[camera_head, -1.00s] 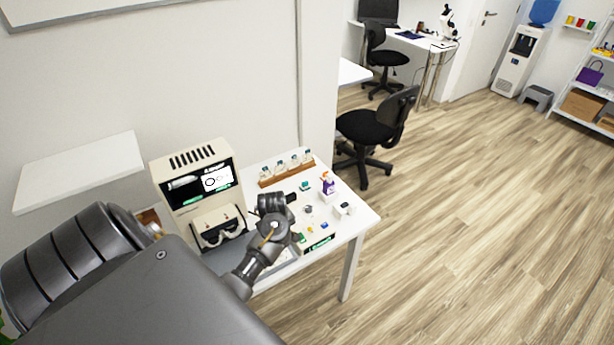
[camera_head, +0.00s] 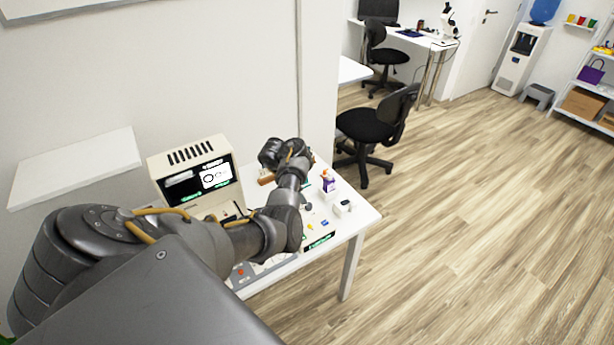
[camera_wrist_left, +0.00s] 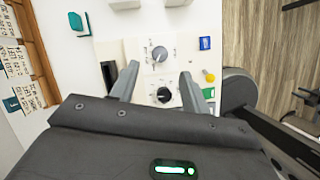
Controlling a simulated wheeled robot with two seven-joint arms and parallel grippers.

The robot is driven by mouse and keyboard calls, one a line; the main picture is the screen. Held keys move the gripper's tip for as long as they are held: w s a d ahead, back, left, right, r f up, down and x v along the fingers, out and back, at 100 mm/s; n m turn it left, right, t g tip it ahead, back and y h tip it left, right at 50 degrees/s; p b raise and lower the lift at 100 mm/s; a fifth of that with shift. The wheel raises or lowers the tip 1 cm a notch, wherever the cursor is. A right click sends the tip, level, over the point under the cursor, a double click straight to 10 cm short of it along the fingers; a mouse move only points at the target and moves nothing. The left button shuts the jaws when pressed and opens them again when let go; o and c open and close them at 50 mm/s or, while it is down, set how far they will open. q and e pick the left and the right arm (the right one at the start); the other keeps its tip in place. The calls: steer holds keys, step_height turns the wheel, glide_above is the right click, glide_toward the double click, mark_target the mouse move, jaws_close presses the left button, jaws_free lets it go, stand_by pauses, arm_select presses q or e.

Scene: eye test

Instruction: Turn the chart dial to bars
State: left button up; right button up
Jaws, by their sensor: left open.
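A cream eye-test machine (camera_head: 196,153) with a lit screen (camera_head: 215,175) stands at the back of the white table; the screen shows round shapes on a white patch. In the left wrist view, a pale panel carries a grey dial (camera_wrist_left: 158,53) and a black dial (camera_wrist_left: 164,95); their labels are too small to read, so I cannot tell which sets the chart. My left gripper (camera_wrist_left: 158,82) is open, its fingers either side of the dials' column, with nothing gripped. In the head view its wrist is above the table and its fingertips are hidden. My right gripper is out of view.
A blue button (camera_wrist_left: 205,43) and a yellow knob (camera_wrist_left: 210,76) sit beside the dials. A wooden rack of cards (camera_wrist_left: 30,50) lies at the left of the wrist view. A purple-and-white bottle (camera_head: 328,182) and small white box (camera_head: 343,208) stand on the table's right side.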

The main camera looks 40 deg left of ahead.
mark_target(309, 205)
arm_select(q)
steer(key=b+x, duration=0.2)
steer(key=x, duration=0.5)
steer(key=shift+b, duration=0.3)
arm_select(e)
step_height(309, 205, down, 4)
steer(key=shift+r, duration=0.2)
arm_select(q)
steer(key=c, duration=1)
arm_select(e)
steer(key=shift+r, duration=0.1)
